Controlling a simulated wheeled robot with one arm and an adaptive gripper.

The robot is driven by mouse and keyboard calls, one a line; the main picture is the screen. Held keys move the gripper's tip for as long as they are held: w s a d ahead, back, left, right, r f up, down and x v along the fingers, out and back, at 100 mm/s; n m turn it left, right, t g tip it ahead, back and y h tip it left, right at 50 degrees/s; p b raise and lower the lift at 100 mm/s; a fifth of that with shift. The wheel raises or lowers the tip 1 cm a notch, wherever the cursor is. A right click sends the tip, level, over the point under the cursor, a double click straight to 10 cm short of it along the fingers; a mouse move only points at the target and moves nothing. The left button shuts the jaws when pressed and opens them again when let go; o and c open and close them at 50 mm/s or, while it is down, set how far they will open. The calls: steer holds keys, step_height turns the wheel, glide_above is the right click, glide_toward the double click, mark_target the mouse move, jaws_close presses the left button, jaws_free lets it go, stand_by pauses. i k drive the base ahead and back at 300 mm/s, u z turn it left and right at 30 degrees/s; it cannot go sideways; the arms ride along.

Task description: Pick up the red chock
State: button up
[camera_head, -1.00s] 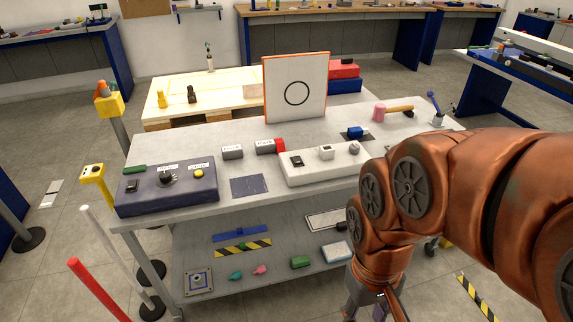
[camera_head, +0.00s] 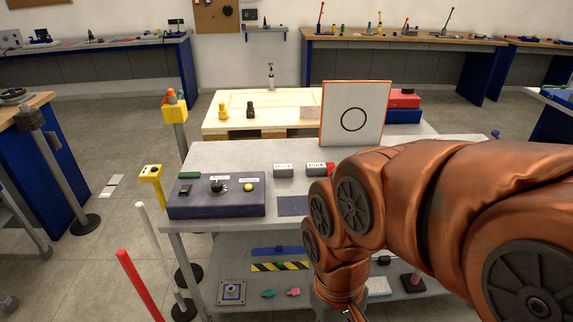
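No thing here is plainly a chock. A small red piece (camera_head: 331,168) shows at the right end of a grey labelled block (camera_head: 312,170) on the cart's top (camera_head: 200,157); my arm partly hides it, so I cannot tell its shape. A red box (camera_head: 403,98) lies on a blue box (camera_head: 405,116) behind the white board. My orange arm covers the right part of the cart and bends down at its front. My gripper's fingers are below the picture's edge, so I cannot see whether they hold anything.
A dark control box (camera_head: 217,207) sits at the cart's left. A white board with a circle (camera_head: 352,130) stands behind. The lower shelf (camera_head: 240,268) holds a striped bar (camera_head: 281,267) and small parts. Posts, one red (camera_head: 140,288), stand left; floor further left is partly clear.

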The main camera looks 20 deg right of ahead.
mark_target(331, 166)
steer(key=u, duration=0.1)
steer(key=i, duration=1)
steer(key=z, duration=0.55)
